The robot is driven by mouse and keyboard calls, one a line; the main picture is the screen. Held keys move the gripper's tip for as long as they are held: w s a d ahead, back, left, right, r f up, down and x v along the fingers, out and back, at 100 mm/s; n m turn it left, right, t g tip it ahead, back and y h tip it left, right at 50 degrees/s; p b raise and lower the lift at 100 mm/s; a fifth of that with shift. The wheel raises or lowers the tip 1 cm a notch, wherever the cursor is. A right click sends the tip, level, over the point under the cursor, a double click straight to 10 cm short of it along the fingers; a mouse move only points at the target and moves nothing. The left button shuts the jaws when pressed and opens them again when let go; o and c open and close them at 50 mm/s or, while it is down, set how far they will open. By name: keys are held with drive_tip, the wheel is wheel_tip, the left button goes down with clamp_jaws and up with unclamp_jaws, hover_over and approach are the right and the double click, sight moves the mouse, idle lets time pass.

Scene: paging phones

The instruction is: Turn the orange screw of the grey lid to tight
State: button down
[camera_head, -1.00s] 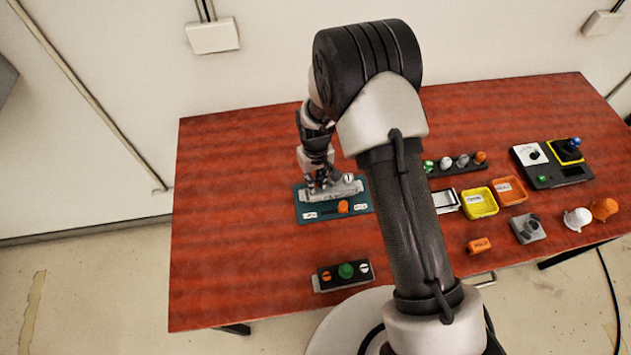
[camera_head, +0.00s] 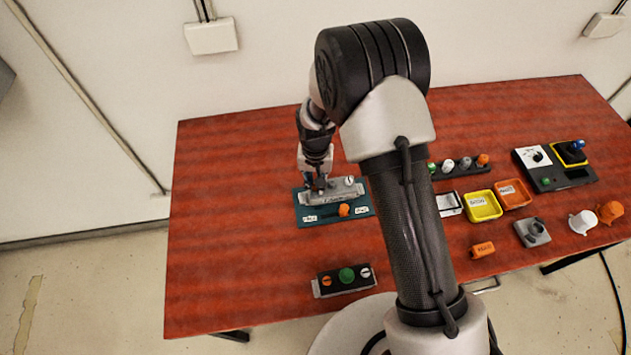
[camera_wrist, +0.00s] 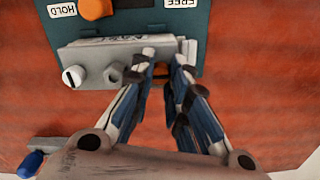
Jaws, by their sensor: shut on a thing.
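The grey lid (camera_head: 335,192) lies on a teal plate (camera_head: 308,221) left of the table's middle. The orange screw (camera_wrist: 160,70) shows only as a small patch between my fingers, mostly hidden. My gripper (camera_wrist: 163,62) points down at the lid's end and is shut on this screw. In the head view my gripper (camera_head: 318,185) covers that end of the lid.
An orange knob (camera_head: 344,210) sits on the teal plate between HOLD and FREE labels. Yellow (camera_head: 482,206) and orange trays (camera_head: 514,194) are at right. The table's left side is clear.

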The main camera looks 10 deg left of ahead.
drive_tip(key=c, duration=1.5)
unclamp_jaws()
drive_tip(key=shift+r, duration=4.05)
